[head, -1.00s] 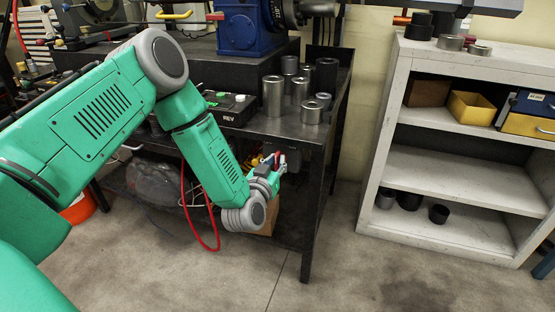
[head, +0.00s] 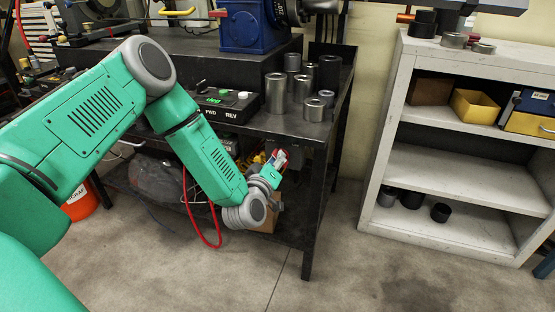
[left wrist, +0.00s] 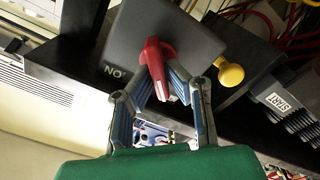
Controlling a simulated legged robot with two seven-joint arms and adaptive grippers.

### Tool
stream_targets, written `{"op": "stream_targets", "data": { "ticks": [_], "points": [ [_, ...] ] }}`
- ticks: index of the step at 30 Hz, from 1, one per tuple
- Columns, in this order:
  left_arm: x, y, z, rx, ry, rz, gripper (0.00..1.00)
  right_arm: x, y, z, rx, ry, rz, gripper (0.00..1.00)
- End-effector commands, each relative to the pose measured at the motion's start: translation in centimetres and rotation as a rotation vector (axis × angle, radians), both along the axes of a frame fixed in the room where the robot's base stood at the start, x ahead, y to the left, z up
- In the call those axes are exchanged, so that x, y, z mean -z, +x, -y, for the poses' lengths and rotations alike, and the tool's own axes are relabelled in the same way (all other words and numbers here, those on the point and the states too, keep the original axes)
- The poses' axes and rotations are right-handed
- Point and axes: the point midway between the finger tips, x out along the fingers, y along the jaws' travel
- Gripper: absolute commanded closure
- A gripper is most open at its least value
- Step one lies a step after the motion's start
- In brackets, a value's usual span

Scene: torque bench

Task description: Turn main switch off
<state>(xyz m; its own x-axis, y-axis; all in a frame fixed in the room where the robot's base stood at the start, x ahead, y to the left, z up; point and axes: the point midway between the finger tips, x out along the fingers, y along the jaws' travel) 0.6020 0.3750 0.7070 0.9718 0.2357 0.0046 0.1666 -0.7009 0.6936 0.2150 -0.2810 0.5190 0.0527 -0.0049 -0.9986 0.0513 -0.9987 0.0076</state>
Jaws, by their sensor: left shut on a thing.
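The main switch has a red handle (left wrist: 158,66) on a dark grey box (left wrist: 165,30), seen close up in the left wrist view. White lettering on the box reads like "ON" upside down. My right gripper is not in view.
A yellow knob (left wrist: 230,74) and a block marked START (left wrist: 285,105) sit close beside the switch. A dark bench (head: 255,130) carries steel cylinders (head: 276,93) and a FWD/REV control box (head: 228,106). A red cable (head: 203,225) hangs below. Grey shelves (head: 460,170) stand right, with open floor between.

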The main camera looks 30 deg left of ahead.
Motion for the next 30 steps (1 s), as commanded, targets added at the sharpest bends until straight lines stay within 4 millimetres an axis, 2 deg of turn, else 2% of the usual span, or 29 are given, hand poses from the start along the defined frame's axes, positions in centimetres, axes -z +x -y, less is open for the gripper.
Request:
{"op": "stream_targets", "data": {
  "ticks": [1, 17, 18, 19, 20, 30],
  "points": [
    [0.79, -0.33, 0.12, 0.005, -0.013, -0.018, 1.0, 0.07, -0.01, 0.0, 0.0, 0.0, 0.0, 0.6],
    [0.8, -0.33, 0.17, 0.006, -0.037, -0.012, 1.0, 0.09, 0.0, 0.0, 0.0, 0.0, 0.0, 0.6],
    [0.8, -0.33, 0.17, 0.006, -0.037, -0.012, 0.85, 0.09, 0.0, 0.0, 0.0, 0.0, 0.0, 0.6],
    [0.79, -0.32, 0.17, 0.006, -0.037, -0.012, 0.74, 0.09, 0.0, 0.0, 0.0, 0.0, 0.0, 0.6],
    [0.74, -0.32, 0.16, 0.006, -0.037, -0.011, 0.69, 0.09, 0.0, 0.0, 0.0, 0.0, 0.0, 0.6],
    [0.24, -0.4, 0.16, 0.004, -0.035, 0.0, 0.69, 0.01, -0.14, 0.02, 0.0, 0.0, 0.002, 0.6]
  ]
}}
